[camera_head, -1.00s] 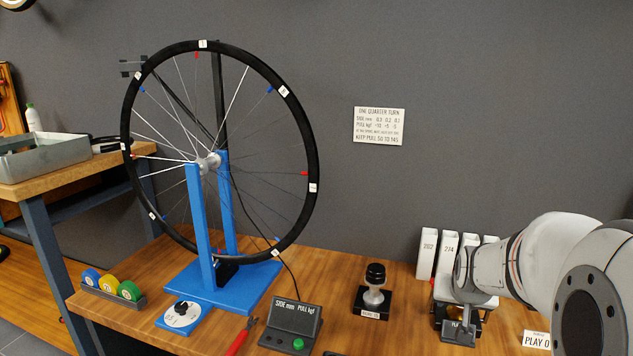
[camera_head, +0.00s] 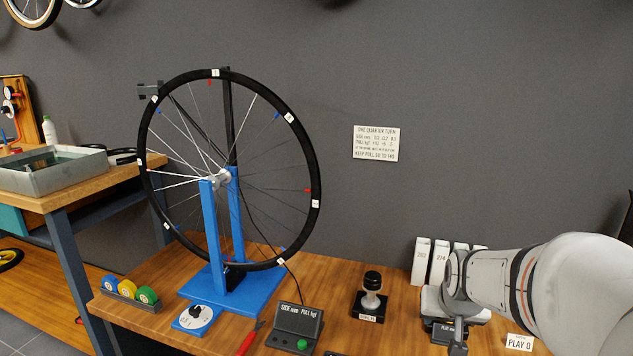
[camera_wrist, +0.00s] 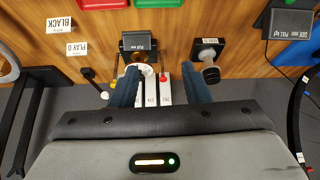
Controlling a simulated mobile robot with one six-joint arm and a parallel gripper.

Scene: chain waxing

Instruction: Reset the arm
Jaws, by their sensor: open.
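My arm reaches in from the right in the head view, over the right part of the wooden bench (camera_head: 235,335). My gripper (camera_wrist: 160,75) shows in the wrist view as two dark blue fingers, spread apart with nothing between them. Beyond and below the fingers are white numbered boxes (camera_wrist: 165,92) and a black device (camera_wrist: 139,45) with a label. In the head view the fingertips are hard to make out near the same device (camera_head: 445,331).
A bicycle wheel (camera_head: 316,180) stands in a blue truing stand (camera_head: 212,230). A black-knobbed tool (camera_head: 371,295), a gauge box (camera_head: 296,322), red-handled pliers (camera_head: 247,342) and coloured spools (camera_head: 127,289) share the bench. A metal tray (camera_head: 45,180) sits on the left table.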

